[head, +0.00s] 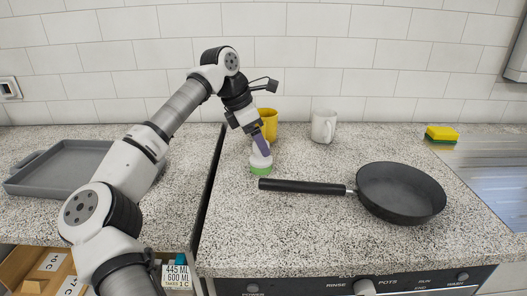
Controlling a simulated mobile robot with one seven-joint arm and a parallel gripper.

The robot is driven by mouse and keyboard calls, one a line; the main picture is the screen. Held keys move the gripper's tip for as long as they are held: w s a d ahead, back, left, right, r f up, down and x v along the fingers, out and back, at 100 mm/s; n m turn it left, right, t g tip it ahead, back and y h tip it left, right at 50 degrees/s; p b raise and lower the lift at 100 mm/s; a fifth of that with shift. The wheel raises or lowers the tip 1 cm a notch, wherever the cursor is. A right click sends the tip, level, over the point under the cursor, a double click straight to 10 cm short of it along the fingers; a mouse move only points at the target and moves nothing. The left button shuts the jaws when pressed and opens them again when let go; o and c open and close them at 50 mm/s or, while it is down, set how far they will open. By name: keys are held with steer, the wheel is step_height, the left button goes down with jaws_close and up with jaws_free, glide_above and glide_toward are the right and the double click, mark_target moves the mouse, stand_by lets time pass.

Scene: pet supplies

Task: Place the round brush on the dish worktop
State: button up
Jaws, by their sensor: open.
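The round brush (258,167), white above with a green lower band, is upright at the left part of the dish worktop (300,225). The worktop is a speckled counter above a panel of knobs. The brush appears to rest on it. My gripper (263,151) points down at the brush's top from above, with its purple fingers open. One finger hides part of the brush, and I cannot tell whether the fingers touch it.
A yellow mug (269,121) stands close behind my gripper, with a white mug (323,126) to its right. A black frying pan (400,192) lies to the right, its handle towards the brush. A grey tray (62,165) is left of the dark gap. Front centre is clear.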

steer(key=v, duration=0.7)
